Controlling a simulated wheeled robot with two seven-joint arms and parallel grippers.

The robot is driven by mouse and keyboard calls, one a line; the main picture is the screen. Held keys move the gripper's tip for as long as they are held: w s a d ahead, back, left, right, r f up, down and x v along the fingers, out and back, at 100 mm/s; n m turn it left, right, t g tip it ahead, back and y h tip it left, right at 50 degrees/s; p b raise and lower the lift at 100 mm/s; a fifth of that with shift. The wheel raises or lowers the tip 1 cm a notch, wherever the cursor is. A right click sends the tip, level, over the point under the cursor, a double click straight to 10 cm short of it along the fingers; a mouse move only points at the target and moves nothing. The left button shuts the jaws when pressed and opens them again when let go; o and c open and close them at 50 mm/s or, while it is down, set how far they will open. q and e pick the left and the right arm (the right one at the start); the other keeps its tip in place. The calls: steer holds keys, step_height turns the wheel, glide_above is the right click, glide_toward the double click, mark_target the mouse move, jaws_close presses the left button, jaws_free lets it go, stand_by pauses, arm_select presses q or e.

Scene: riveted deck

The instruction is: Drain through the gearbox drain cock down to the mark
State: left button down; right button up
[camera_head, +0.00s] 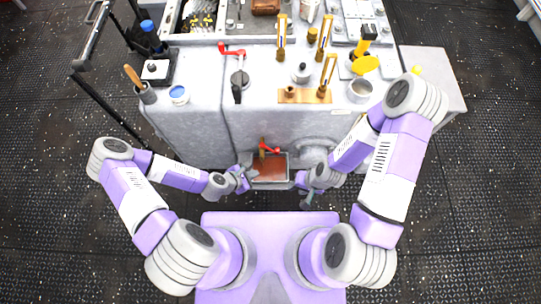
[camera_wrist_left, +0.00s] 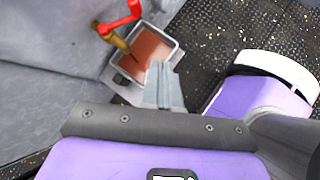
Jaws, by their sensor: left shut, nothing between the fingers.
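The drain cock has a red handle (camera_head: 268,149) and a brass body low on the front of the grey housing (camera_head: 190,120). In the left wrist view its red handle (camera_wrist_left: 120,19) and brass spout (camera_wrist_left: 114,40) sit over a grey tray (camera_wrist_left: 123,84) of red-brown liquid (camera_wrist_left: 152,48). In the head view the tray (camera_head: 270,185) stands below the cock. My left gripper (camera_head: 243,178) is shut and empty at the tray's left; its fingers (camera_wrist_left: 163,85) overlap the tray's edge. My right gripper (camera_head: 303,181) is at the tray's right; its fingers are unclear. I cannot make out the mark.
A second red lever (camera_head: 231,51), a blue-topped tin (camera_head: 179,95), a metal cup (camera_head: 360,90) and a yellow funnel (camera_head: 364,65) are also there.

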arm_select(q)
steer(key=w+n+t, duration=0.1)
steer(key=w+n, duration=0.1)
steer(key=n, duration=0.2)
steer(key=b, duration=0.4)
glide_toward(275, 153)
steer(key=s+f+x, duration=0.1)
steer(key=x, duration=0.4)
steer(key=shift+w+d+r+n, duration=0.25)
steer(key=shift+w+d+n, duration=0.05)
steer(key=shift+w, duration=0.25)
steer(key=shift+w+d, duration=0.1)
steer(key=shift+w, duration=0.1)
